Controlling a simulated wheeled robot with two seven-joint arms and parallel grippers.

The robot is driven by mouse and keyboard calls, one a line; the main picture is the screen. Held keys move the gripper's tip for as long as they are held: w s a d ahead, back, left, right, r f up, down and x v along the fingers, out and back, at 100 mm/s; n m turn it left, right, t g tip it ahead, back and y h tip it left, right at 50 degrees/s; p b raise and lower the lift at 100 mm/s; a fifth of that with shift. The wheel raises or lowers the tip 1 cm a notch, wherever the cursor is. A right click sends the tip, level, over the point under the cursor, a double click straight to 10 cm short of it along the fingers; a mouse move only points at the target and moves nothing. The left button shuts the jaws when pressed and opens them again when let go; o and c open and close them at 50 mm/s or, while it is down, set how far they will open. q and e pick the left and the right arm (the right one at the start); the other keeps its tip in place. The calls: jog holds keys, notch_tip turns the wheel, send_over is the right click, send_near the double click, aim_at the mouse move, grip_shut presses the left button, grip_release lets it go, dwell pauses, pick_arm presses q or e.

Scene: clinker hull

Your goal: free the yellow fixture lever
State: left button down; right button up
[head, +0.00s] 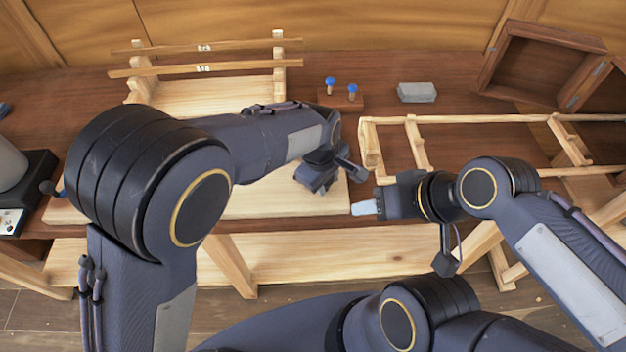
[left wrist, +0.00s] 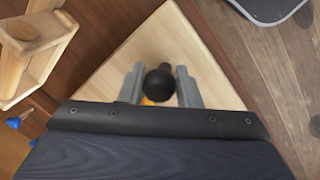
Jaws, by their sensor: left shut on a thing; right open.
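The fixture lever shows in the left wrist view as a round black knob (left wrist: 158,84) with a little yellow just below it. My left gripper (left wrist: 160,90) has one grey finger on each side of the knob and is shut on the lever, over a pale wooden board (left wrist: 205,65). In the head view, my left gripper (head: 318,178) points down at the board's right part; its own wrist hides the lever there. My right gripper (head: 364,207) is open and empty, just right of the board, its pale fingertips pointing left.
A wooden rack with two rails (head: 205,68) stands at the back left. A block with two blue-topped pegs (head: 341,99) and a grey block (head: 416,92) lie behind my grippers. A ladder-like wooden frame (head: 470,119) and an open wooden box (head: 540,65) are at the right.

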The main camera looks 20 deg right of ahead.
pick_arm(q)
jog(key=shift+w+d+n+p, duration=0.2)
jog(key=shift+w+d+n, duration=0.05)
jog(key=shift+d+n, duration=0.4)
jog(key=shift+w+d+n+p, duration=0.15)
jog(key=shift+w+d+n, duration=0.05)
jog(key=shift+d+n, duration=0.4)
jog(key=shift+r, duration=0.1)
jog(key=c, duration=1.1)
grip_release()
jog(key=r, duration=0.2)
jog(key=a+r, duration=0.1)
jog(key=r, duration=0.2)
jog(key=s+r+b, duration=0.1)
jog(key=r, duration=0.1)
jog(key=shift+a+r, duration=0.15)
jog(key=shift+r, duration=0.15)
